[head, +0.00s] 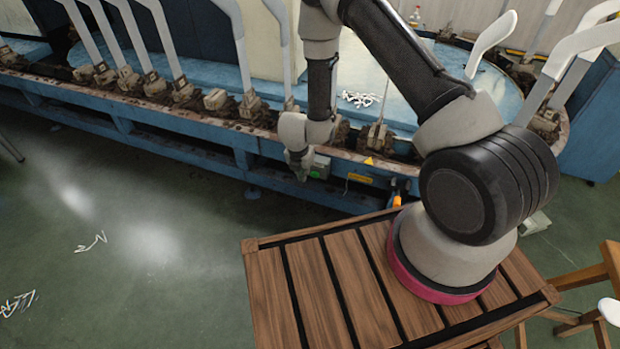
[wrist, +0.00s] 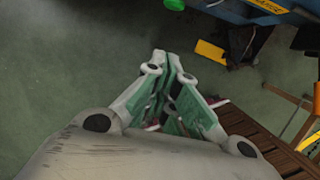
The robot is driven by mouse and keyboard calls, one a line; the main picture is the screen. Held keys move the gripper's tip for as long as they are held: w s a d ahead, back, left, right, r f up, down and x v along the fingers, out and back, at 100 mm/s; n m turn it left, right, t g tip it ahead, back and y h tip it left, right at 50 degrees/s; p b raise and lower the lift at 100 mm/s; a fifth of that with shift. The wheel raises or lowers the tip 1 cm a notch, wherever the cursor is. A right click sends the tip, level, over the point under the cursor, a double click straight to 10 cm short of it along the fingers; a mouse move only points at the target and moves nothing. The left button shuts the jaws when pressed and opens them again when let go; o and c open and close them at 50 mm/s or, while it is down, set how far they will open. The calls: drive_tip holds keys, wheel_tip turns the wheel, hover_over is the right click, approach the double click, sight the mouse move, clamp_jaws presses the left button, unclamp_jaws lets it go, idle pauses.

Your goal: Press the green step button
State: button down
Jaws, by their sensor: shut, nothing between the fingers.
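A small grey box (head: 322,162) is fixed to the front rail of the blue machine in the head view. The green button (head: 315,173) shows as a small green patch low on this box. My gripper (head: 303,178) points down just left of the box and looks very close to it; I cannot tell whether it touches. In the wrist view my gripper (wrist: 168,62) is shut and empty, its green-sided fingers together over the floor.
The blue machine frame (head: 190,140) runs across the back, with several pale upright boards (head: 240,60) above it. An orange part (head: 397,200) sticks out right of the box. A slatted wooden table (head: 320,290) stands in front. Open green floor (head: 140,220) lies to the left.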

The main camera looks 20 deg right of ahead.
sight(315, 174)
drive_tip(key=w+d+f, duration=0.4)
drive_tip(key=w+f, duration=0.1)
drive_tip(key=f, duration=0.4)
drive_tip(key=shift+f, duration=0.35)
